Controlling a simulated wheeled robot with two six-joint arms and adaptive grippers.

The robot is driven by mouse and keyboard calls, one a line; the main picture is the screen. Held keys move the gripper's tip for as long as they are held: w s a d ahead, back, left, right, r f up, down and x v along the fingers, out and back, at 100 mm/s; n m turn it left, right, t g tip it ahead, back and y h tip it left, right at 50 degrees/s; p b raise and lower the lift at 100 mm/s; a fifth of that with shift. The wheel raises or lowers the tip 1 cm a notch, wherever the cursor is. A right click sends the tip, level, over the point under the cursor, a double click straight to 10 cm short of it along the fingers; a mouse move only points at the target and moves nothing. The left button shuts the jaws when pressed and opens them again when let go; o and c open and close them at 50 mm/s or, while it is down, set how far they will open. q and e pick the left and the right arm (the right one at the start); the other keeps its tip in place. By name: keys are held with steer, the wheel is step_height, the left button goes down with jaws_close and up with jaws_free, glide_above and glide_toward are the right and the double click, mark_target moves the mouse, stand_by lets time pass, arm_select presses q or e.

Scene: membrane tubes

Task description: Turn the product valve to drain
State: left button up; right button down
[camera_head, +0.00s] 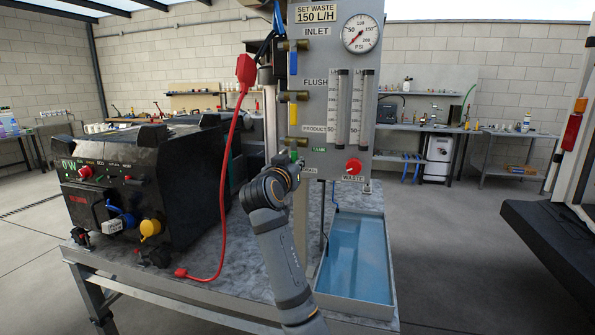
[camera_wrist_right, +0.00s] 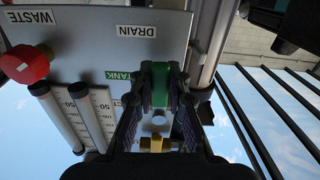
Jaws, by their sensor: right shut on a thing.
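My right gripper (camera_wrist_right: 158,115) is shut on the green handle (camera_wrist_right: 160,82) of the product valve, with a finger on each side of it. The brass part of the valve (camera_wrist_right: 155,144) shows between the fingers. The green TANK label (camera_wrist_right: 118,76) is just left of the handle, and the white DRAIN label (camera_wrist_right: 137,30) is above it in this upside-down wrist view. In the head view the right arm rises to the lower left of the panel (camera_head: 330,100) and largely hides the valve. How far the handle is turned is hard to tell. My left gripper is out of view.
A red waste knob (camera_head: 353,166) and two clear flow tubes (camera_head: 342,105) are on the panel, right of my right gripper. A blue-watered tray (camera_head: 389,260) sits on the bench below. A red cable (camera_head: 222,200) hangs left of the arm, near a black machine (camera_head: 180,180).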

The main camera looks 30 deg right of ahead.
steer(key=shift+w+a+m, duration=0.1)
steer(key=shift+m, duration=0.3)
steer(key=c, duration=1.3)
jaws_free()
steer(key=v, duration=0.7)
steer(key=shift+a, duration=0.2)
